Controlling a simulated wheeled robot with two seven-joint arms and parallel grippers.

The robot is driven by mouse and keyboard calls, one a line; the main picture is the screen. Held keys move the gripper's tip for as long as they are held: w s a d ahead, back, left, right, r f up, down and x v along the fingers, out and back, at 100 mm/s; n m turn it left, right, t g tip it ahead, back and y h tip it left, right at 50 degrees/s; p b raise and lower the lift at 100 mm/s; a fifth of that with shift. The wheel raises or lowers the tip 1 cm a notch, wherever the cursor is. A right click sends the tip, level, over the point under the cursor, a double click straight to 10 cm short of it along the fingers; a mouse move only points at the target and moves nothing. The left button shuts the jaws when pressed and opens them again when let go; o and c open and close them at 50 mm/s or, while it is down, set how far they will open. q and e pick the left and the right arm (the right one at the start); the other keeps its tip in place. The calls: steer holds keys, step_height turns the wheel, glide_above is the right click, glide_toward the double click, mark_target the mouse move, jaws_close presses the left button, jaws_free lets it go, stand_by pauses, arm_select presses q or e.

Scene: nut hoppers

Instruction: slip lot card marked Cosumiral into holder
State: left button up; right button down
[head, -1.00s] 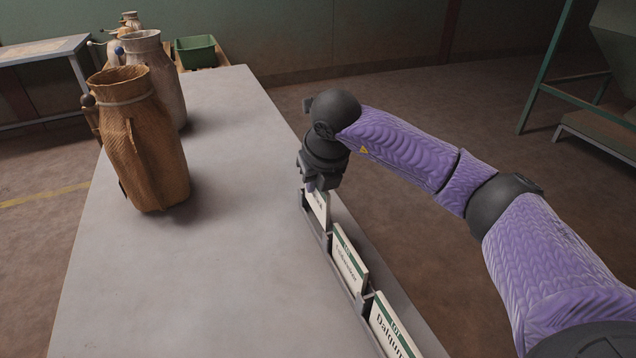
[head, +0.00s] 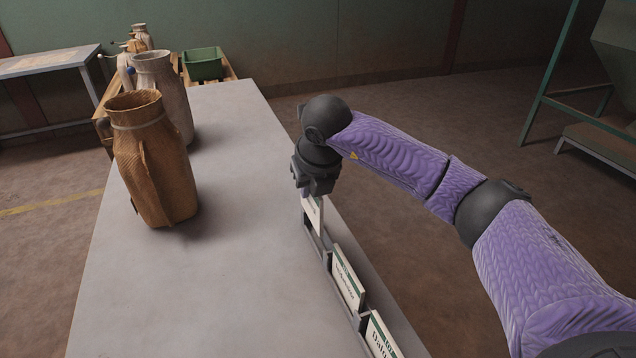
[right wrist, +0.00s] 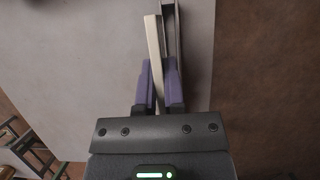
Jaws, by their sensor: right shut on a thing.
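My right gripper (head: 314,190) is shut on a white card (head: 314,214) at the far end of the dark card holder (head: 327,259), along the table's right edge. The card's marking is mostly hidden or too small to read. In the right wrist view the card (right wrist: 154,50) is a pale strip between the purple fingers (right wrist: 159,88), slightly tilted beside the dark holder (right wrist: 171,28). I cannot tell how deep it sits in the holder. Two other cards stand nearer: a middle card (head: 347,279) and one starting "Dalg" (head: 381,338). My left gripper is out of view.
A brown woven sack (head: 155,165) and a pale sack (head: 168,90) stand on the left of the grey table (head: 225,230). Smaller sacks and a green bin (head: 203,64) are behind. The table's middle is clear. A green-framed hopper (head: 612,60) stands far right.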

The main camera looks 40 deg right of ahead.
steer(key=w+a+p, duration=0.1)
steer(key=w+a, duration=0.1)
steer(key=a, duration=0.6)
steer(key=shift+a, duration=0.25)
steer(key=shift+a, duration=0.1)
